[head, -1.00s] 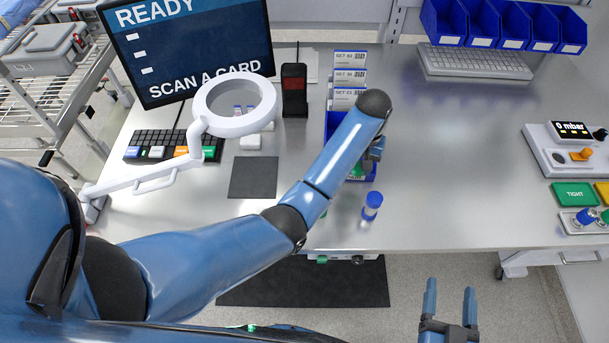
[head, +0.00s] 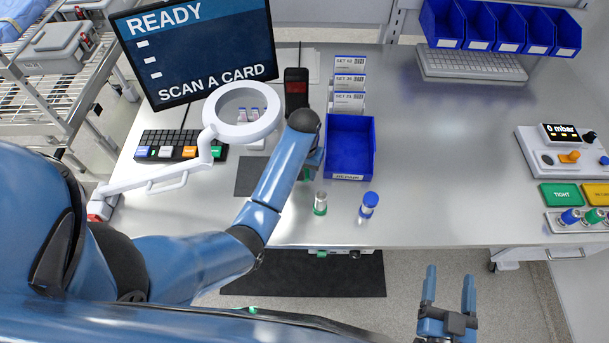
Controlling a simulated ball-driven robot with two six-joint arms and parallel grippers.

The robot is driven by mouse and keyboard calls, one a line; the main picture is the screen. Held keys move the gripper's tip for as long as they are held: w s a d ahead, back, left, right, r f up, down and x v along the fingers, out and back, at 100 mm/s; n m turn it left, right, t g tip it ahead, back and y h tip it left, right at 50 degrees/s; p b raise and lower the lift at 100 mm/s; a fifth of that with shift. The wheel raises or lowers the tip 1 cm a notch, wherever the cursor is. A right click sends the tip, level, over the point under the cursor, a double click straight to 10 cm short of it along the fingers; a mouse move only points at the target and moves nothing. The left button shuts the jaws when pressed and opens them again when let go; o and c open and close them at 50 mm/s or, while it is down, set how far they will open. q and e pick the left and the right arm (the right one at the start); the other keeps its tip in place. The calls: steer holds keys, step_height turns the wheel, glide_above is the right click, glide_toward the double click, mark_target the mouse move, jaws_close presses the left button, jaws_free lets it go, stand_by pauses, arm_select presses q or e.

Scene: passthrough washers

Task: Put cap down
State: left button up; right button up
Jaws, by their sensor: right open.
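A small cylinder (head: 320,203) with a grey top and a green lower part stands on the bench. I cannot tell whether its green part is a cap. A blue-capped vial (head: 369,204) stands to its right, apart from it. My left arm reaches over the bench. Its gripper (head: 314,160) is mostly hidden behind my own forearm, left of the blue bin, so its fingers and anything in them do not show. My right gripper (head: 448,290) is open and empty, in front of the bench edge.
The blue repair bin (head: 350,176) looks empty. Card holders (head: 349,88) stand behind it. A ring magnifier (head: 241,114) and a keyboard (head: 180,145) are on the left. A pressure panel (head: 562,150) and vials in a rack (head: 583,220) are at right. The bench between is clear.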

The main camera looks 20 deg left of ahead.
arm_select(q)
step_height(320, 180, down, 4)
steer(key=shift+r+p, duration=0.25)
steer(key=shift+p, duration=0.15)
steer(key=shift+f, duration=0.2)
steer(key=shift+f, duration=0.1)
steer(key=o, duration=1.2)
steer(key=shift+c, duration=0.2)
